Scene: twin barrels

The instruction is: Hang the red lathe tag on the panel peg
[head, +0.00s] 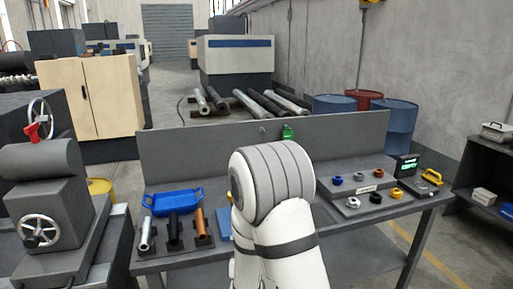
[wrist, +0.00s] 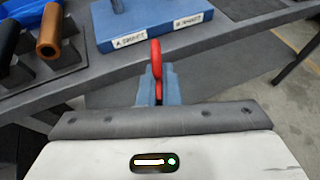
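My gripper (wrist: 158,92) shows in the wrist view, its blue-grey fingers close together around a red piece. This red piece, which looks like the red lathe tag (wrist: 155,58), rises from between the fingers as a narrow curved shape, seen nearly edge-on. In the head view my arm hides the gripper and what it holds. A small grey peg (head: 262,129) shows on the grey back panel (head: 200,148), just above my arm. A green tag (head: 287,131) hangs on the panel right of it. Another red piece (head: 32,131) sits at the lathe's (head: 42,165) upper handwheel; I cannot tell what it is.
The bench (head: 170,262) holds a blue tray (head: 172,202), upright tubes (head: 174,232), a grey board with coloured rings (head: 370,200) and a small green-lit display (head: 405,167). A blue block with socket labels (wrist: 185,22) lies near the front edge. Floor space lies before the bench.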

